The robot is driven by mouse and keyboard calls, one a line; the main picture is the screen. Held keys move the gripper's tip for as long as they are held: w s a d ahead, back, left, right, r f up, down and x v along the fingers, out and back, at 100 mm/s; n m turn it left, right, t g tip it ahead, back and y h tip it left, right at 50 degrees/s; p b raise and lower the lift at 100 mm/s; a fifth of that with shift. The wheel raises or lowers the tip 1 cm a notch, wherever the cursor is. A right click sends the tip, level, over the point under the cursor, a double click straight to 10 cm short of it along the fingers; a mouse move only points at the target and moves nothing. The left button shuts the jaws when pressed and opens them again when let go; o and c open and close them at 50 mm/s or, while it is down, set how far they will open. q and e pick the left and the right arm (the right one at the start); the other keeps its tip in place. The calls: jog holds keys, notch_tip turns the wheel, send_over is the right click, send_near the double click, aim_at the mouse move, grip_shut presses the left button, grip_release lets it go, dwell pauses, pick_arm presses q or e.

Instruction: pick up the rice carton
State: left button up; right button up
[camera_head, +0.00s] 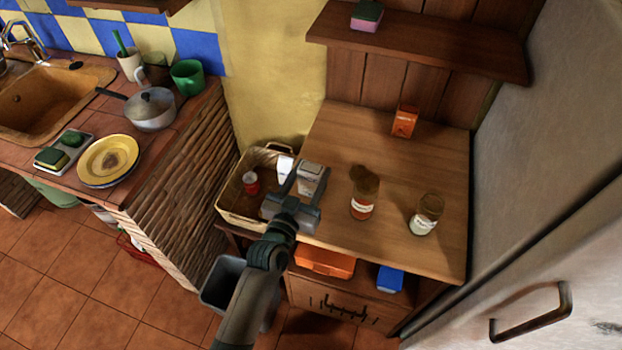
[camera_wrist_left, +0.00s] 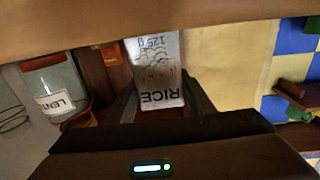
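My left gripper (camera_head: 306,186) is at the carton, one finger on each side. In the left wrist view the fingers (camera_wrist_left: 160,95) lie close against both sides and look shut on it. The carton's lower part is hidden in the head view, so I cannot tell whether it rests on the table. My right gripper is not in view.
On the wooden table (camera_head: 400,165) stand a red-labelled jar (camera_head: 362,205), a second jar (camera_head: 425,222) and an orange box (camera_head: 404,121). A basket (camera_head: 240,208) with a red item (camera_head: 251,183) is to the left. The fridge (camera_head: 545,190) bounds the right side.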

pick_arm(q)
jog(key=shift+c, duration=1.2)
jog(key=shift+r, duration=0.15)
jog(key=shift+r+p, duration=0.45)
jog(key=shift+p, duration=0.1)
notch_tip(320, 180, up, 9)
jog(key=p, duration=0.8)
jog(key=shift+p, duration=0.35)
jog(key=shift+f, duration=0.1)
jog(key=shift+s+a+f+b, duration=0.3)
jog(key=shift+a+b, duration=0.2)
jog(key=shift+b, duration=0.2)
jog(key=s+a+n+y+b, duration=0.2)
jog(key=s+a+y+b, duration=0.1)
jog(key=s+a+b, duration=0.4)
jog(key=s+a+n+t+y+b, duration=0.1)
jog(key=s+a+b, duration=0.5)
jog(key=a, duration=0.6)
jog(key=n+y+b, duration=0.1)
jog(key=y, duration=0.1)
jog(key=shift+s+a+f+y, duration=0.3)
jog(key=shift+s+y, duration=0.05)
jog(key=shift+y, duration=0.05)
